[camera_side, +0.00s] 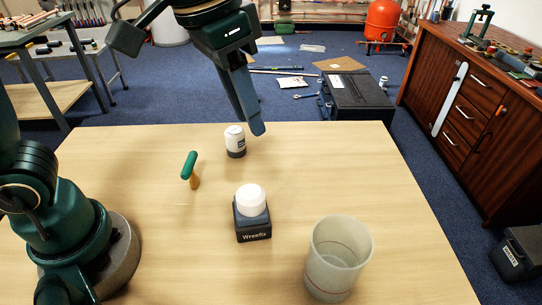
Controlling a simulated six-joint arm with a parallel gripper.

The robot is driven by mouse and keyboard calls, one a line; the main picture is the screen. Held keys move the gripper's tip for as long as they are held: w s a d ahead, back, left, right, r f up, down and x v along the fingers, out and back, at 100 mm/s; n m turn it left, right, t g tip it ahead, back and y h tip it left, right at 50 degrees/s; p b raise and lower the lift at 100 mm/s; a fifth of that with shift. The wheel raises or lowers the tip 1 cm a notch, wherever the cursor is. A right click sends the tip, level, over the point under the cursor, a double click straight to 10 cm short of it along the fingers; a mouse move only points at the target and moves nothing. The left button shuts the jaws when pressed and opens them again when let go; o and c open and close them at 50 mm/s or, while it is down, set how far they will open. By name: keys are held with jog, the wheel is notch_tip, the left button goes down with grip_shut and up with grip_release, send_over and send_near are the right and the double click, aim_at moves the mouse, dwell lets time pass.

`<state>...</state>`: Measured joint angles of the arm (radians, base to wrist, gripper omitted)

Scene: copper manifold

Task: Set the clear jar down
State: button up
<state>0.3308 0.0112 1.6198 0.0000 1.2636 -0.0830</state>
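The clear jar (338,262), a translucent open-topped vessel with a faint reddish line near its base, stands upright on the wooden table (310,175) at the front right. My gripper (256,130) is at the table's far side, behind and left of the jar and well apart from it. Its fingers point down and overlap from this side, so I cannot see a gap between them. Nothing shows held in it.
A small white canister with a dark base (235,141) stands just left of my gripper's tip. A green-handled tool (190,169) is further left. A dark block with a white round top (252,213) stands left of the jar. The table's right side is clear.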

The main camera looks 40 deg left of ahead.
jog(key=s+a+f+n+t+y, duration=0.1)
jog(key=s+a+f+n+t, duration=0.1)
jog(key=s+a+f, duration=0.3)
jog(key=s+a+t, duration=0.1)
jog(key=s+a, duration=0.2)
jog(key=shift+s+a+n, duration=0.35)
jog(key=shift+n, duration=0.05)
